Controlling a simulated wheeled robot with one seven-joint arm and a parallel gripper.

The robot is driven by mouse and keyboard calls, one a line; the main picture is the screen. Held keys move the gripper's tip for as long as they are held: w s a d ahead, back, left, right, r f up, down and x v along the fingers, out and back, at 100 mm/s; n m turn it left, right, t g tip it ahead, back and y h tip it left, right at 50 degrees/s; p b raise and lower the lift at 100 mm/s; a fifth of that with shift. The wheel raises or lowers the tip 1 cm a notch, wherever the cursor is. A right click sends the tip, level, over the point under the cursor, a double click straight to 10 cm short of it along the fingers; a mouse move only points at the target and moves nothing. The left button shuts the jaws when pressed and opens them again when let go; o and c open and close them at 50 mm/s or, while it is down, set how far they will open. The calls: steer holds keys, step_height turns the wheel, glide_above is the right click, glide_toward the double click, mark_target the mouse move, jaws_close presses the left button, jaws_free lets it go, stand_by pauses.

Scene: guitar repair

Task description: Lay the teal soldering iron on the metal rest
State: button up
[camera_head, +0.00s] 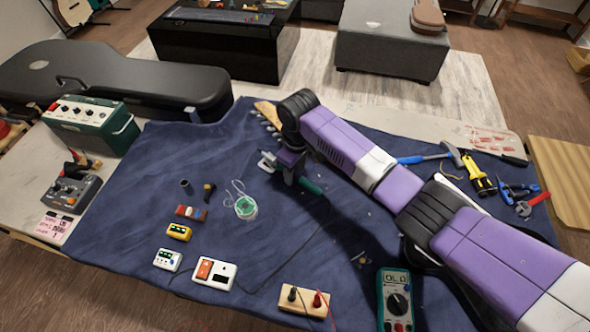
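The teal soldering iron (311,186) lies low at the blue cloth near the middle of the table, with only its dark teal handle end clearly showing. My gripper (289,181) points down right at its left end, and the gripper covers the rest of the iron. The fingertips are small and dark, so I cannot tell whether they are open or shut on the iron. A small pale metal piece (267,162) shows just left of my gripper; it may be the metal rest, but it is too small to be sure.
A solder spool (246,207) with loose wire is left of my gripper. A white switch box (213,273), a wooden terminal block (305,300) and a multimeter (396,299) stand at the front. Pliers (480,181) and other tools lie right. A guitar case (120,80) is back left.

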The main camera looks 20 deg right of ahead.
steer(key=shift+r, duration=0.1)
steer(key=r, duration=0.7)
steer(key=shift+s+r, duration=0.25)
steer(key=shift+r, duration=0.05)
stand_by(0.3)
